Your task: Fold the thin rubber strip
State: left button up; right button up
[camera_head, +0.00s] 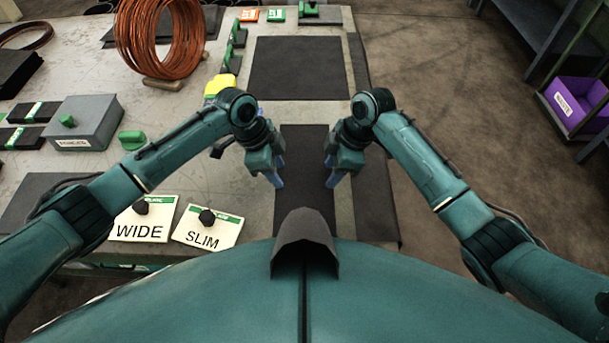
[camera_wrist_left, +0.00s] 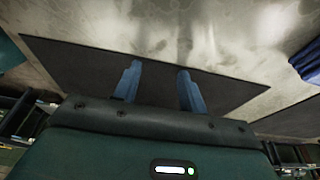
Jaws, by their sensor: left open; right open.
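A narrow dark rubber strip (camera_head: 304,205) lies flat on the table in front of my body, its near end hidden behind my body. My left gripper (camera_head: 277,181) is over its left edge, fingers pointing down. My right gripper (camera_head: 331,181) is over its right edge. Both are open and empty. In the left wrist view the dark strip (camera_wrist_left: 80,68) spreads beneath the two parted blue fingers of my left gripper (camera_wrist_left: 157,70). I cannot tell whether the fingertips touch it.
A wide dark sheet (camera_head: 298,68) lies farther back. Another dark strip (camera_head: 374,195) lies along the table's right edge. Cards reading WIDE (camera_head: 143,218) and SLIM (camera_head: 207,227) lie at left, near a grey box (camera_head: 83,123) and a copper coil (camera_head: 158,40). A purple bin (camera_head: 575,105) stands at far right.

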pick_arm(q)
jog(key=shift+f, duration=0.1)
grip_shut()
pick_arm(e)
jog(key=shift+f, duration=0.1)
grip_shut()
dwell(0.5)
